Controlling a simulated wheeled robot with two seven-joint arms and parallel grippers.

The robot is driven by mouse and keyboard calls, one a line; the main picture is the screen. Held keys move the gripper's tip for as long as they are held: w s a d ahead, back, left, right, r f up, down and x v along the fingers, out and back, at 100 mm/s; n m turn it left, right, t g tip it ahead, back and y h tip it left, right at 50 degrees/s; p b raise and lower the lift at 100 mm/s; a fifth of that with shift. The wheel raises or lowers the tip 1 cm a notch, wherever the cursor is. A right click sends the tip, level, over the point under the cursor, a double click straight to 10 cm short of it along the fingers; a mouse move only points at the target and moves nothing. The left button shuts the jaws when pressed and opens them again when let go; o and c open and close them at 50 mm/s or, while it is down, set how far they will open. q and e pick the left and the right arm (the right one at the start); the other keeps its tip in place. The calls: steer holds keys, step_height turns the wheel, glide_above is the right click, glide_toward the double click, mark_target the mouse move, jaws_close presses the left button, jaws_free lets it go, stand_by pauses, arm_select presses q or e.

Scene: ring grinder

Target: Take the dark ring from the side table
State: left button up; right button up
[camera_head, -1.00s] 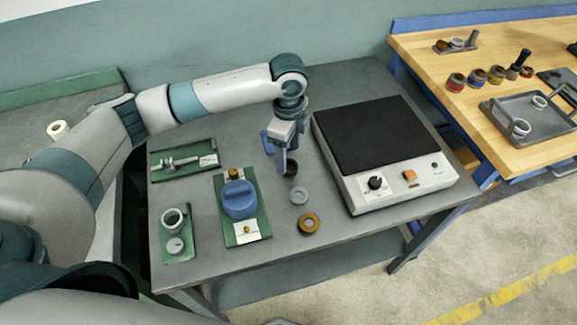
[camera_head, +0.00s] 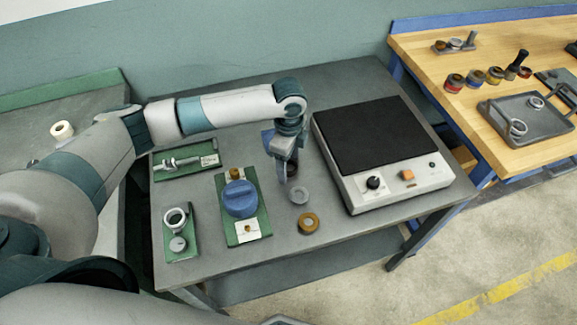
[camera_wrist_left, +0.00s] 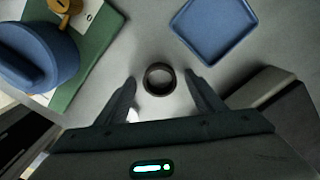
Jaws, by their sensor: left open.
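The dark ring (camera_head: 291,168) lies on the grey side table (camera_head: 335,232), partly hidden behind my left gripper in the head view. In the left wrist view the dark ring (camera_wrist_left: 159,78) lies flat between the fingertips, with a gap to each finger. My left gripper (camera_head: 283,175) points down over the table at the ring; in the left wrist view its fingers (camera_wrist_left: 162,80) are open and empty. The exact height of the fingertips above the table is hard to tell. My right gripper is not in view.
A grey ring (camera_head: 299,195) and a brass ring (camera_head: 308,222) lie nearby. A blue knob fixture (camera_head: 240,199) on a green plate stands left, and a black-topped machine (camera_head: 380,135) right. A blue tray (camera_wrist_left: 214,32) lies close to the gripper. A wooden table (camera_head: 480,110) stands further right.

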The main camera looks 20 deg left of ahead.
arm_select(q)
steer(key=c, duration=1.2)
steer(key=shift+r, duration=0.1)
